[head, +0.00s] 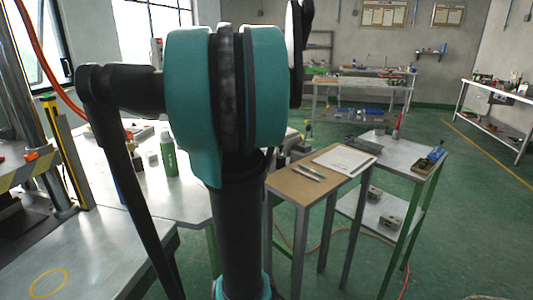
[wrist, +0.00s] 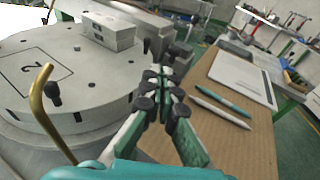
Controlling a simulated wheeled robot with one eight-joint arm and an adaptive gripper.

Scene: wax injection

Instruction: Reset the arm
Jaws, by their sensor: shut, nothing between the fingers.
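My gripper (wrist: 163,92) shows in the wrist view with its dark-tipped fingers together and nothing between them. It hangs above the gap between a round grey mould plate marked 2 (wrist: 70,72) on the left and a brown-topped table (wrist: 235,78) on the right. It touches neither as far as I can see. In the head view my teal and black arm stands in the middle and hides much of the scene behind it. My gripper cannot be made out there.
A white board (head: 345,160) and two pens (head: 311,173) lie on the brown table. A green bottle (head: 168,154) stands on the grey table at left. A brass-coloured handle (wrist: 48,115) rises beside the mould plate. Open green floor (head: 470,210) lies at right.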

